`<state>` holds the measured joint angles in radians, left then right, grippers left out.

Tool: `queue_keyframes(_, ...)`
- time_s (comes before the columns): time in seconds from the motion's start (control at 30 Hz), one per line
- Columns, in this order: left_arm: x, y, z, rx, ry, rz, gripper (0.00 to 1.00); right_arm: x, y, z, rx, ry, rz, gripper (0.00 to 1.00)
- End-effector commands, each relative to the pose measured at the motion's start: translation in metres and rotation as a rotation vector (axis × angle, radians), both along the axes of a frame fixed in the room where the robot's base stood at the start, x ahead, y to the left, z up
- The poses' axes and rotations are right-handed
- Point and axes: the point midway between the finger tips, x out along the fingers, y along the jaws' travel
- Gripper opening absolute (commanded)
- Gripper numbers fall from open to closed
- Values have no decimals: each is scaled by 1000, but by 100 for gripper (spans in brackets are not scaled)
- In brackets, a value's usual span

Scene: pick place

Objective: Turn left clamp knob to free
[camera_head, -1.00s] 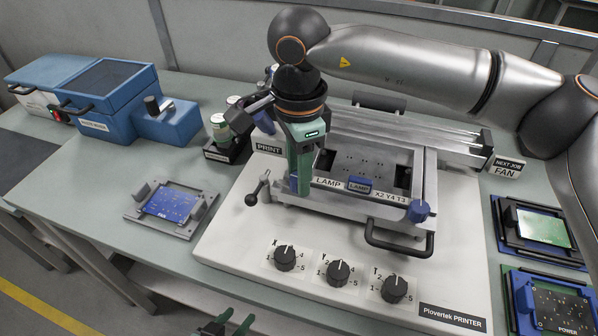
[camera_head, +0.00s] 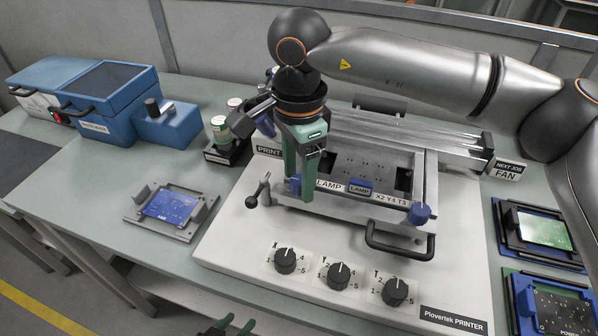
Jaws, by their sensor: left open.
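The printer's metal frame (camera_head: 345,205) carries a blue clamp knob (camera_head: 420,213) at its right front corner. At its left front corner, a sliver of blue, the left clamp knob (camera_head: 296,184), shows by the green fingers of my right gripper (camera_head: 299,190). That gripper points down there and hides most of the knob. I cannot tell whether its fingers press on the knob. My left gripper (camera_head: 230,325) shows only its green fingertips at the bottom edge, open and empty, well away from the knob.
A black-balled lever (camera_head: 252,201) stands just left of the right gripper. Three black dials (camera_head: 338,274) and a handle (camera_head: 400,250) are in front. A fixture with a blue board (camera_head: 172,206) lies left. Bottles (camera_head: 220,130) stand behind it. Boards in holders (camera_head: 540,228) lie right.

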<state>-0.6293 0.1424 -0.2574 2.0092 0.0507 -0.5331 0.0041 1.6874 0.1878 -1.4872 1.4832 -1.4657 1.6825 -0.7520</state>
Motion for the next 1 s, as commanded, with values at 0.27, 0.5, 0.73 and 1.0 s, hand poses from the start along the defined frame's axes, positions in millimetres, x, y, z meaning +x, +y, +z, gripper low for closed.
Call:
queue_keyframes(0.27, 0, 1, 0, 1, 1, 1, 50, 0, 0, 0, -2, 1, -1, 66)
queue_keyframes(0.5, 0, 1, 1, 1, 0, 1, 50, 0, 0, 25, -1, -3, 0, 66)
queue_keyframes(0.73, 1, 2, 6, 2, -6, 4, 50, 0, 0, 77, -2, -3, -2, 66)
queue_keyframes(1.0, 1, 5, 7, 7, -6, 11, 50, 0, 0, 118, -1, -2, -1, 66)
